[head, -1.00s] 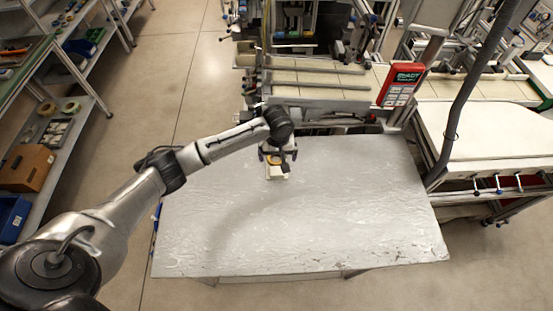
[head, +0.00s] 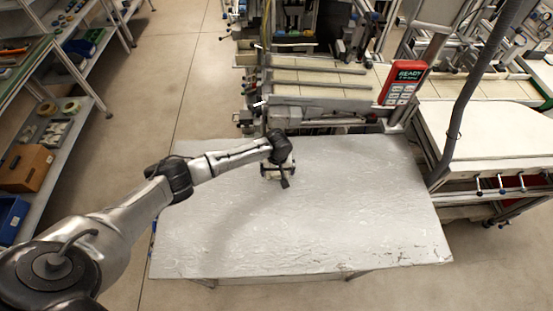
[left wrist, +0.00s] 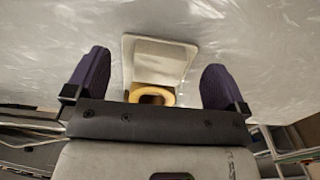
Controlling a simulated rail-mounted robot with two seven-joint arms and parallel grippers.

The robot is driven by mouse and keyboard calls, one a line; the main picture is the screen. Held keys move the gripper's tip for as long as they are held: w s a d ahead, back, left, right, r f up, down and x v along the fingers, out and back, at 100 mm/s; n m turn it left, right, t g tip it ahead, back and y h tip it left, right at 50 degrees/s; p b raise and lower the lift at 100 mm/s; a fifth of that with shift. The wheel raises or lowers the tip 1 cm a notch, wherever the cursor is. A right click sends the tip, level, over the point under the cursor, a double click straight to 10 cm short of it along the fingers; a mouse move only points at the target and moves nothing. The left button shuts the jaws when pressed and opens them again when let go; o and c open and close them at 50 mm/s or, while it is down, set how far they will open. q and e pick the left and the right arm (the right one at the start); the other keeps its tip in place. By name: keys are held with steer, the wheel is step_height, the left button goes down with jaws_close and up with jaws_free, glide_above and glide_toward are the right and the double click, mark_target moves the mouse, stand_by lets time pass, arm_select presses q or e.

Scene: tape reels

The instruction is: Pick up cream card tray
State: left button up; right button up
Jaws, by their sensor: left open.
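The cream card tray (left wrist: 158,55) lies on the grey metal table, with a yellow tape reel (left wrist: 152,97) at its end nearer my wrist. My left gripper (head: 280,173) is over the tray near the table's back edge and hides most of it in the head view. In the left wrist view, the purple fingers of my left gripper (left wrist: 157,78) are spread wide, one on each side of the tray, with gaps between. They hold nothing. My right gripper is not in view.
The grey table (head: 340,215) is otherwise bare, with free room to the right and front. A machine with a red display panel (head: 403,82) stands along the back edge. Shelves with a brown box (head: 27,168) stand at the far left.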

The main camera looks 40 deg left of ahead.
arm_select(q)
steer(key=shift+f, duration=1.2)
steer(key=c, duration=0.8)
